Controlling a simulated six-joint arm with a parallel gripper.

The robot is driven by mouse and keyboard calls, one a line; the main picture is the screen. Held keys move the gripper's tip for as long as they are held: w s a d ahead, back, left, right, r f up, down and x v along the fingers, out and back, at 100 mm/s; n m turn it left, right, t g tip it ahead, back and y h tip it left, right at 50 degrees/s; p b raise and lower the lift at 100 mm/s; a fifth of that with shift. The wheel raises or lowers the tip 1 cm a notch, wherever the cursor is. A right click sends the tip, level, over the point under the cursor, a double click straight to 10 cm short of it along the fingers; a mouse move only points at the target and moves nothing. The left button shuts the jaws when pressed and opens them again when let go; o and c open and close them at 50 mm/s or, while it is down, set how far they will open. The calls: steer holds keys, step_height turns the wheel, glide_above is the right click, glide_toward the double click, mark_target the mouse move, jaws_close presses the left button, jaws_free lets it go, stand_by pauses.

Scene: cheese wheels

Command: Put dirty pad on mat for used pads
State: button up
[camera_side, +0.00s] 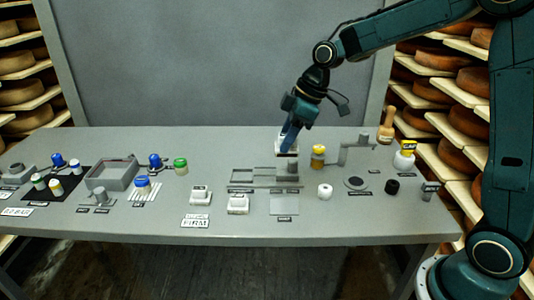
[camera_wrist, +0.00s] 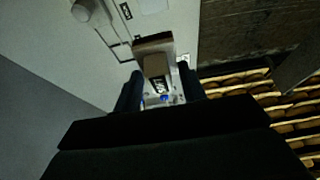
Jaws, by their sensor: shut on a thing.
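My gripper (camera_side: 287,144) is above the back middle of the table, pointing down. It is shut on a small block-like thing, pale with a dark brown edge, which I take to be the dirty pad (camera_side: 287,152). In the wrist view the held thing (camera_wrist: 153,43) shows between the two dark fingers (camera_wrist: 160,80). A grey block on a rail stand (camera_side: 287,170) is just below it; I cannot tell whether they touch. A flat light grey square (camera_side: 284,204) with a label at its front edge, likely the mat, lies nearer the front and looks bare.
The front strip of table is mostly clear.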

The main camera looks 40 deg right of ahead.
step_height(320, 180, down, 18)
steer(key=shift+r, duration=0.25)
stand_by(0.6)
steer(key=shift+f, duration=0.1)
steer(key=o, duration=1)
steer(key=shift+v, duration=6.15)
